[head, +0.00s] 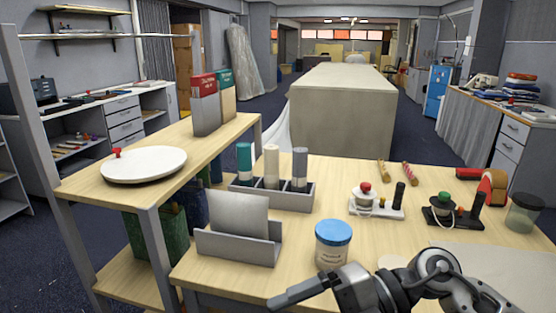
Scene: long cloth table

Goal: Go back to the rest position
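My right gripper (298,291) shows at the bottom middle of the head view, in front of the table's near edge. Its arm comes in from the lower right and its fingers point left. The fingers overlap from this side, so I cannot tell whether they are open or shut. I see nothing held in it. My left gripper is not in view.
A blue-lidded jar (332,243) stands just behind my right gripper. Left of it are a grey holder (238,247) with a plate-like piece and a grey rack (272,194) of tubes. A shelf (75,187) bears a white disc (144,165). Joystick-like devices (376,203) stand at right.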

